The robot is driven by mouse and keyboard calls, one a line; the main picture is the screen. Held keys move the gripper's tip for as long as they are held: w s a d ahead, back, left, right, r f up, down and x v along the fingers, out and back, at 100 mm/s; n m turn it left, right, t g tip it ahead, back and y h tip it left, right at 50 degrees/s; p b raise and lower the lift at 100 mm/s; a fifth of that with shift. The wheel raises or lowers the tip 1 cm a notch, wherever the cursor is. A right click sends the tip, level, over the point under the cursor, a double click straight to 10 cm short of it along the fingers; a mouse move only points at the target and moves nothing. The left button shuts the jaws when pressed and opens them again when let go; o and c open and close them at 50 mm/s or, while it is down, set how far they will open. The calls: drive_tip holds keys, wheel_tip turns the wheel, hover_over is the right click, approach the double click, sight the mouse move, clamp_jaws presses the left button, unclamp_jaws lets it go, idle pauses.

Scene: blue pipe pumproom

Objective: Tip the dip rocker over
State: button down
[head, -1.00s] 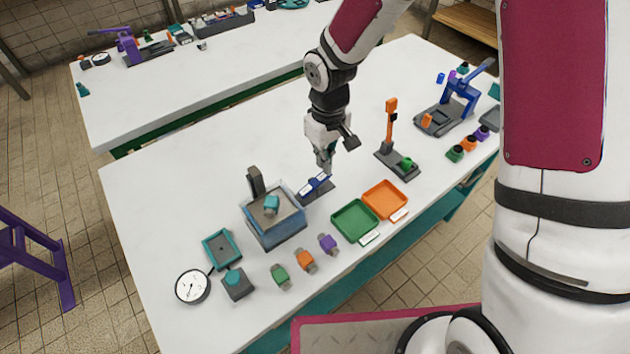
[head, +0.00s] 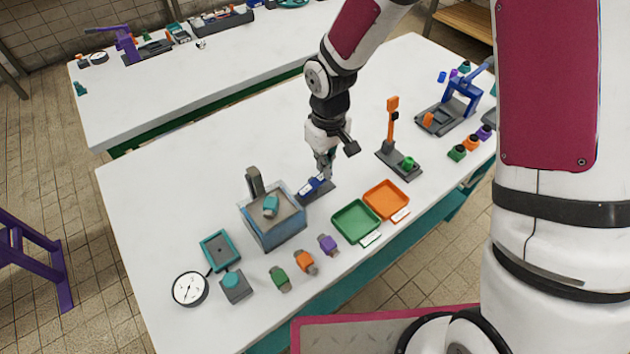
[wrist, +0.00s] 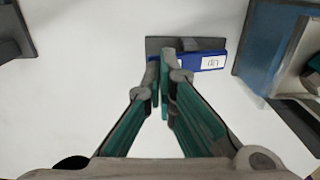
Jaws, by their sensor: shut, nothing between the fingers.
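The dip rocker is a blue rocker (head: 312,187) with white label patches on a dark grey base plate (head: 323,190), in the middle of the near table. In the wrist view the blue rocker (wrist: 207,64) shows a white label at its right end; my fingers cover its left part. My gripper (head: 326,174) is shut and empty, pointing down at the rocker's far right end. In the wrist view its fingertips (wrist: 167,50) are together over the rocker. I cannot tell whether they touch it, or how far it is tilted.
A blue-grey box (head: 275,228) with a dark post stands close to the left of the rocker. Green (head: 356,222) and orange (head: 386,199) trays lie to its right. An orange lever (head: 392,125) stands farther right. White tabletop is clear behind the rocker.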

drive_tip(key=shift+f+b, duration=0.5)
drive_tip(key=shift+f, duration=0.5)
drive_tip(key=shift+r+p, duration=2.45)
drive_tip(key=shift+r, duration=1.8)
